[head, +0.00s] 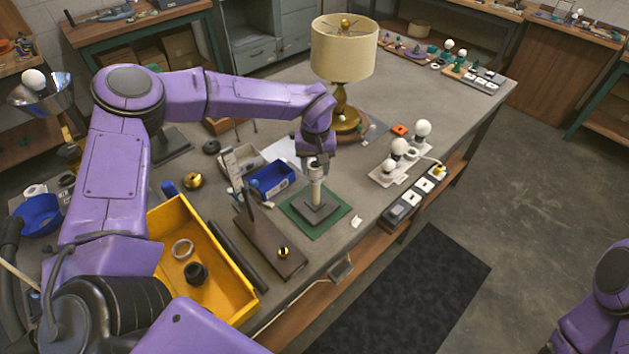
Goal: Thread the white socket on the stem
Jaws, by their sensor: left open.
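A dark square base (316,210) stands on a green mat (292,212) near the front edge of the workbench. A pale upright stem (316,190) rises from the base. A whitish piece (317,173) shows at the stem's top, just under my left gripper; it looks like the white socket, but it is small and partly hidden. My left gripper (316,163) is open and points down over the top of the stem. I cannot tell whether its fingers surround or touch the piece. My right gripper is out of view; only part of that arm shows at lower right.
A blue bin (271,179) stands just left of the mat. A yellow tray (236,290) holds a ring (182,249) and a dark part (195,273). A finished lamp (343,55) stands behind. White bulbs (398,147) stand on a board to the right.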

